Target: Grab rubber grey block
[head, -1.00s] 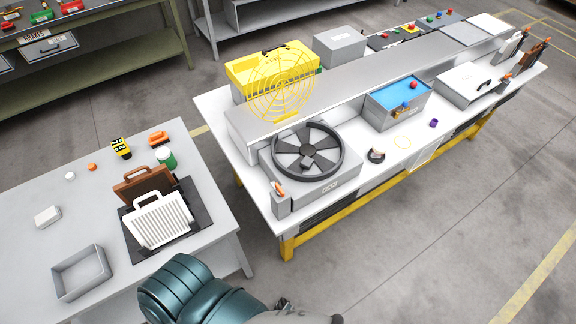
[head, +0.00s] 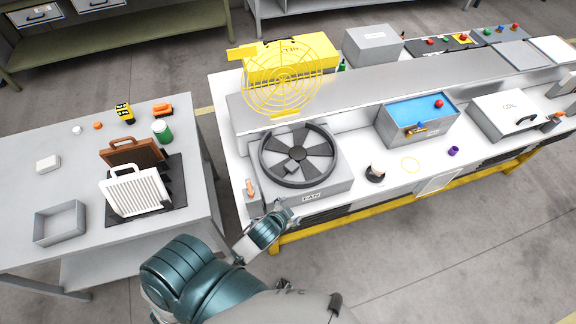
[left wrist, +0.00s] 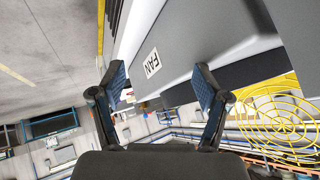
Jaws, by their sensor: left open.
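I cannot tell for sure which thing is the rubber grey block. A small grey upright block (head: 253,203) stands at the left front corner of the fan box, with an orange piece by its top. A small pale block (head: 48,163) lies on the left table. My left gripper (head: 287,216) is at the front edge of the fan bench, just right of the grey upright block. In the left wrist view my left gripper (left wrist: 160,84) is open and empty, with the fan box (left wrist: 190,45) beyond its fingers. My right gripper is not in view.
The grey fan (head: 297,155) sits on the bench beside a yellow wire guard (head: 282,82). A blue-topped box (head: 418,120) and a dark round part (head: 375,173) are to the right. The left table holds a grey tray (head: 60,224) and white and brown racks.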

